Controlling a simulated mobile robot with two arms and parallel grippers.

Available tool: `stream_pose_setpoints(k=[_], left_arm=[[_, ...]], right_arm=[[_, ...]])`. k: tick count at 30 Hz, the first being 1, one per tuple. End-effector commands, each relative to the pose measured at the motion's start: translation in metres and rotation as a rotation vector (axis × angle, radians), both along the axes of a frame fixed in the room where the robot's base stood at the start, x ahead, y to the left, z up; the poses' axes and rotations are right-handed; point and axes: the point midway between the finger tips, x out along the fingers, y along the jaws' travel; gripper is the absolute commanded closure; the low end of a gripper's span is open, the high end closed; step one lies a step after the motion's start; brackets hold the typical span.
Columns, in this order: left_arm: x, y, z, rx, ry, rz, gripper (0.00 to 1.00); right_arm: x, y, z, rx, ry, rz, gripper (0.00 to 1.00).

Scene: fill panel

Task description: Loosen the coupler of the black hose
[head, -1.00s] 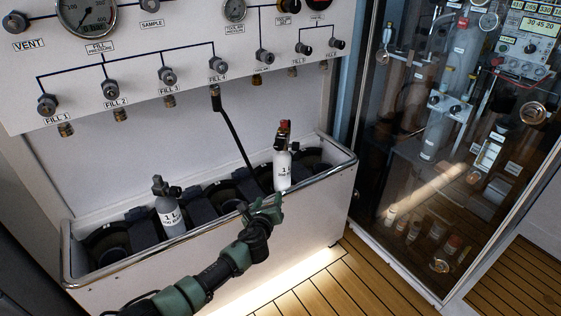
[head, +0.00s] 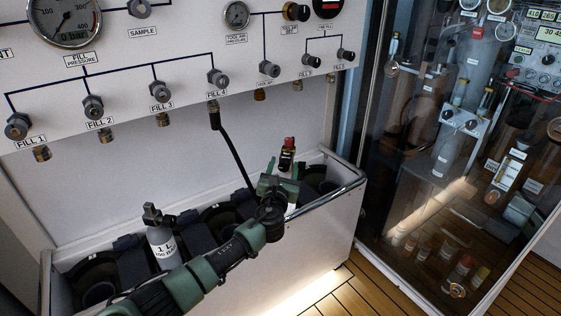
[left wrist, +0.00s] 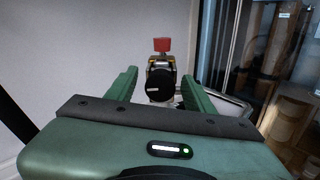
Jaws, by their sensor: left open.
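The black hose (head: 232,150) hangs from the FILL 4 outlet and runs down into the trough; its lower end is hidden near my left gripper (head: 277,182). A valve fitting with a red top (head: 287,152) stands on a pale bottle, mostly hidden behind the gripper. In the left wrist view, the red cap (left wrist: 162,45), a brass band and a round black knob (left wrist: 160,86) show between the two green fingers of my left gripper (left wrist: 159,78). The fingers are apart, one each side of the fitting. I cannot tell which part is the hose's coupler. My right gripper is out of view.
The fill panel (head: 120,75) with knobs and gauges is above. A glass-fronted cabinet (head: 425,185) stands at the right.

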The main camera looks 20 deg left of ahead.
Motion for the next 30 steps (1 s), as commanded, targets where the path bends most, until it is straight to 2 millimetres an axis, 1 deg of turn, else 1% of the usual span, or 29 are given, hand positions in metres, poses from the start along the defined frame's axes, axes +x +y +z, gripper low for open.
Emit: stream_pose_setpoints(k=[10,11,12,14,15,16,17,23,30], left_arm=[[-0.0002,-0.0027,0.0000,-0.002,0.000,0.000,0.47],[-0.0002,-0.0027,0.0000,-0.002,0.000,0.000,0.50],[-0.0002,-0.0026,0.0000,-0.002,0.000,0.000,0.61],[-0.0002,-0.0026,0.0000,-0.002,0.000,0.000,0.78],[-0.0002,-0.0026,0.0000,-0.002,0.000,0.000,0.89],[-0.0002,-0.0025,-0.0001,-0.002,0.001,0.000,0.97],[-0.0002,-0.0025,-0.0001,-0.002,0.001,0.000,1.00],[-0.0002,-0.0023,-0.0004,-0.010,-0.001,0.000,1.00],[-0.0004,-0.0021,-0.0008,-0.092,-0.010,0.001,1.00]], right_arm=[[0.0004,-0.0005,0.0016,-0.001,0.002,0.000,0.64],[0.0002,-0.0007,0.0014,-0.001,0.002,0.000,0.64],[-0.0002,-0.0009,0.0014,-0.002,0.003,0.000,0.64],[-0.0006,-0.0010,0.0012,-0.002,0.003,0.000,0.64],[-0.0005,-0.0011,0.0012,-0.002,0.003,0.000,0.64],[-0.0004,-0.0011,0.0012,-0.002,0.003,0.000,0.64],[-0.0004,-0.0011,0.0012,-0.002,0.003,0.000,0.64],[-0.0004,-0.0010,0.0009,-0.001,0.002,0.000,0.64],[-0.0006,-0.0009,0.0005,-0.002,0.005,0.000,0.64]])
